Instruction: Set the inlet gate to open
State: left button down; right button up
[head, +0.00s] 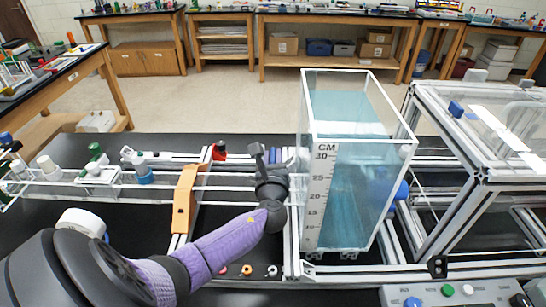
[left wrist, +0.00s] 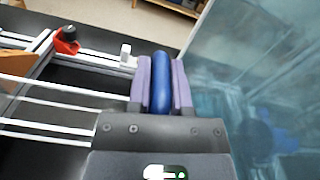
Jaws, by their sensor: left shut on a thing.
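My left gripper (head: 268,155) is just left of the clear water tank (head: 352,205) with its CM scale. In the left wrist view, its two purple-grey fingers (left wrist: 161,78) are shut on a rounded blue handle (left wrist: 161,95) standing between them. The tank wall (left wrist: 260,80) is close on the right there. I cannot tell for sure that this handle belongs to the inlet gate, nor its setting; its lower part is hidden by the gripper. My right gripper is not in view.
A red part (left wrist: 66,40) sits on the rail left of the gripper. An orange bracket (head: 185,198) crosses the frame. A blue knob (head: 402,190) is at the tank's right side. A button box (head: 450,293) stands at front right, below the clear-topped frame (head: 490,130).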

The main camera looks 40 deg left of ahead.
aim_at(273, 156)
pick_arm(q)
notch_tip(273, 156, up, 5)
jog(key=p, duration=0.4)
jog(key=shift+r, duration=0.15)
jog(key=shift+f, duration=0.2)
jog(key=c, duration=0.7)
grip_release()
jog(key=shift+c, duration=0.2)
jog(key=shift+o, duration=0.8)
jog(key=shift+f, duration=0.1)
jog(key=v, duration=1)
jog(key=shift+p, duration=0.45)
